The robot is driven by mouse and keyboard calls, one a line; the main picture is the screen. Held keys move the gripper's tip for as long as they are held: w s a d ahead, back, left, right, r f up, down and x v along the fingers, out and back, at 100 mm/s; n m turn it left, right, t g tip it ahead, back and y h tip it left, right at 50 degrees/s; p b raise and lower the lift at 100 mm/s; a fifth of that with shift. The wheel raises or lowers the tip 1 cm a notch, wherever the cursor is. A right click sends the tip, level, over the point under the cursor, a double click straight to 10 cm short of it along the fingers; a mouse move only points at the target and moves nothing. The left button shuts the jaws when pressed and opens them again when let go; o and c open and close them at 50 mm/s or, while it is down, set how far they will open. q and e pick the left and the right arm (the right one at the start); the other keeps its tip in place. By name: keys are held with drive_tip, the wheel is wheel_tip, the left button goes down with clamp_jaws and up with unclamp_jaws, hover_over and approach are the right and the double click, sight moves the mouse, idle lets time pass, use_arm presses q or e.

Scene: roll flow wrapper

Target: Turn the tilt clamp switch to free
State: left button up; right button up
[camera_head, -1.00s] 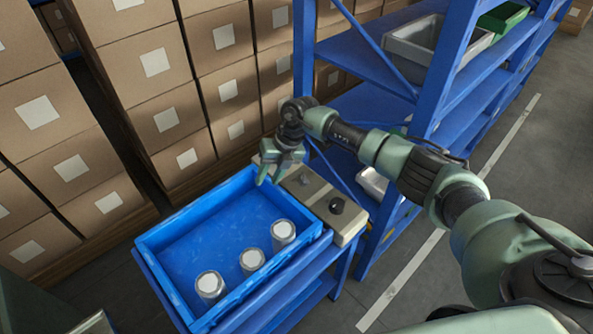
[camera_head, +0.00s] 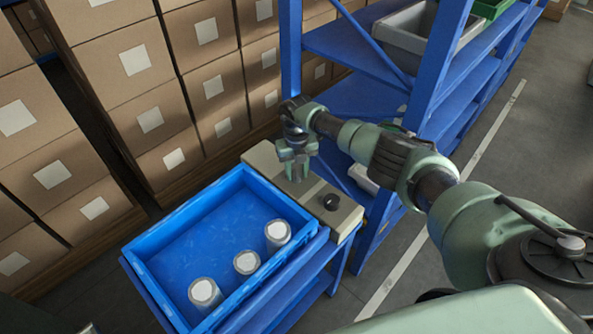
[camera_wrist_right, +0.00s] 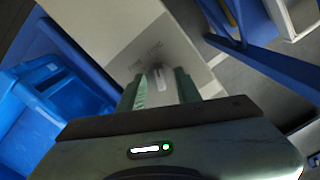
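The beige control box (camera_head: 345,217) stands along the right side of the blue tray. In the right wrist view its top face (camera_wrist_right: 125,62) carries a small switch with a pale lever (camera_wrist_right: 158,77) and faint lettering too small to read. I take this to be the tilt clamp switch; its setting is unclear. My right gripper (camera_head: 297,178) points down over the box and hides the switch in the head view. In the right wrist view my right gripper (camera_wrist_right: 160,90) is open, with a finger on either side of the switch; contact cannot be told. My left gripper is not in view.
A black round knob (camera_head: 331,202) sits on the box near the gripper. The blue tray (camera_head: 150,270) holds three light-topped cylinders. A blue shelf rack (camera_head: 428,75) stands close behind the box on the right. Stacked cartons (camera_head: 150,120) fill the left.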

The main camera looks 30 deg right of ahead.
clamp_jaws()
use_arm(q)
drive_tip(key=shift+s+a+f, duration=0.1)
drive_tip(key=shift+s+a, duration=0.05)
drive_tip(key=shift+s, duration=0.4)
